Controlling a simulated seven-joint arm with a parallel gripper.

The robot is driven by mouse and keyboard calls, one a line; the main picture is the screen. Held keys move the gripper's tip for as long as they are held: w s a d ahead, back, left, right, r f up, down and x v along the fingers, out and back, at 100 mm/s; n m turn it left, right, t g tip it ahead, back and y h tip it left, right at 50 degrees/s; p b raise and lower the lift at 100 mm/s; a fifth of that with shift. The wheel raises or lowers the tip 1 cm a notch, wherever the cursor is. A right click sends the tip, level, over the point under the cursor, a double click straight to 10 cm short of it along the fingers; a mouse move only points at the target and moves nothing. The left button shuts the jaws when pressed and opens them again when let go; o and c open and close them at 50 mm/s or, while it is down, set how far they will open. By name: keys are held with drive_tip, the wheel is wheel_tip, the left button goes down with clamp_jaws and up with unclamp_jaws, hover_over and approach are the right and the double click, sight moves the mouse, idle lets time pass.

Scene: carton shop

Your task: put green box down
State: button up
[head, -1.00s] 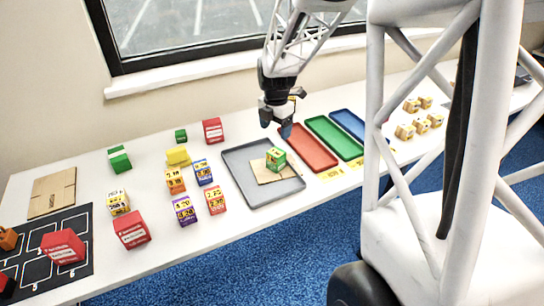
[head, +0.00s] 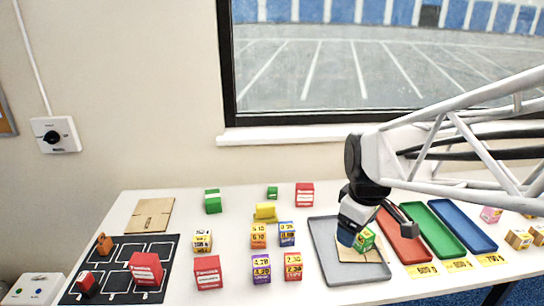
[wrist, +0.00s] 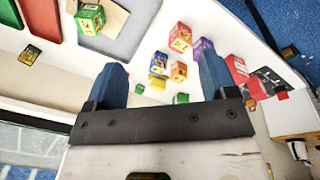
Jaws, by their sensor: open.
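A green box (head: 365,240) with a yellow label sits on a flat cardboard piece (head: 376,255) in the grey tray (head: 328,264). It also shows in the wrist view (wrist: 90,18), at the upper left, outside the space between the fingers. My gripper (head: 346,238) appears just left of the box in the head view and overlaps its edge there. In the wrist view my gripper (wrist: 160,80) is open with nothing between its blue fingers. A larger green box (head: 213,202) and a small green one (head: 272,193) stand at the back of the table.
Red (head: 402,244), green (head: 434,229) and blue (head: 463,225) trays lie right of the grey tray. Several small cartons stand to its left, including a yellow one (head: 266,212). A black grid mat (head: 120,292) lies far left. White table shows between them.

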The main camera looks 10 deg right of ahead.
drive_tip(key=s+a+m, duration=0.4)
drive_tip(key=s+m, duration=0.4)
drive_tip(key=s, duration=0.3)
drive_tip(key=shift+s+r+t, duration=0.35)
drive_tip(key=shift+t, duration=0.05)
